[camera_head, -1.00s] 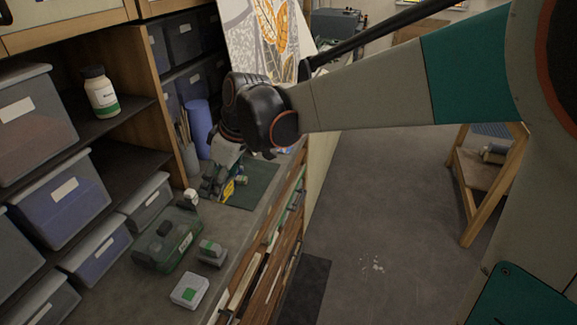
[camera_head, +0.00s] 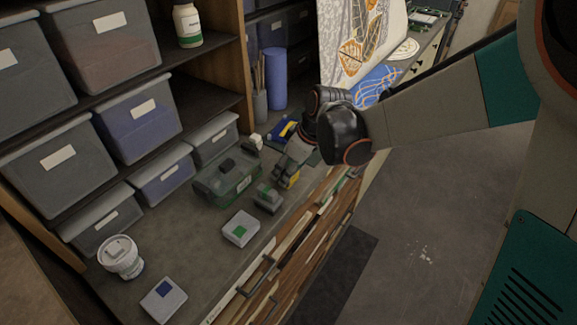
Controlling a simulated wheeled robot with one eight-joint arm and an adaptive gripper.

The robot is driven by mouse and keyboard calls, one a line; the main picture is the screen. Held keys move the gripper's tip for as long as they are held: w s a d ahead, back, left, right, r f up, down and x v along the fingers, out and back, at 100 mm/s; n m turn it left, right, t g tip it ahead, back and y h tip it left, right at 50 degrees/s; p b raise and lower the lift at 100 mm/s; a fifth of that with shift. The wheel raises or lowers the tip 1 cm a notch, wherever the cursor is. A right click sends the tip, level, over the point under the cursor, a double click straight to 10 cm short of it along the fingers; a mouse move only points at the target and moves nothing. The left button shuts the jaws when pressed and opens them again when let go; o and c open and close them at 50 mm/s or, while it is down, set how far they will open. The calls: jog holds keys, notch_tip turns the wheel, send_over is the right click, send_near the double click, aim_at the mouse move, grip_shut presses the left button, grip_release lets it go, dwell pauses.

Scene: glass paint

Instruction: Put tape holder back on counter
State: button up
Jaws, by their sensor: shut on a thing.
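My gripper (camera_head: 283,174) points down over the grey counter (camera_head: 200,225), near its front edge. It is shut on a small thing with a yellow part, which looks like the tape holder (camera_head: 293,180). The fingers hide much of it, and its full shape is too small to make out. The gripper is right of the dark green clear-lidded case (camera_head: 226,180) and just behind a small grey-green box (camera_head: 267,198). I cannot tell whether the held thing touches the counter.
A white box with a green label (camera_head: 240,229), a white tub (camera_head: 120,256) and a blue-labelled box (camera_head: 163,300) stand on the nearer counter. Shelves with grey bins (camera_head: 143,122) rise at left. A blue-yellow item (camera_head: 286,131) lies behind my gripper. Bare counter shows between the boxes.

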jog(key=shift+f, duration=0.1)
jog(key=o, duration=1)
jog(key=shift+o, duration=0.2)
jog(key=shift+r, duration=0.3)
jog(key=p+v, duration=0.3)
jog(key=v, duration=0.8)
jog(key=s+d+r+m+t+h, duration=0.1)
jog(key=s+d+r+m+t, duration=0.1)
jog(key=s+d+m, duration=0.3)
jog(key=s+d+r+m+t+h, duration=0.2)
jog(key=s+d+m, duration=0.3)
jog(key=s, duration=0.8)
jog(key=d, duration=0.3)
jog(key=shift+h, duration=0.3)
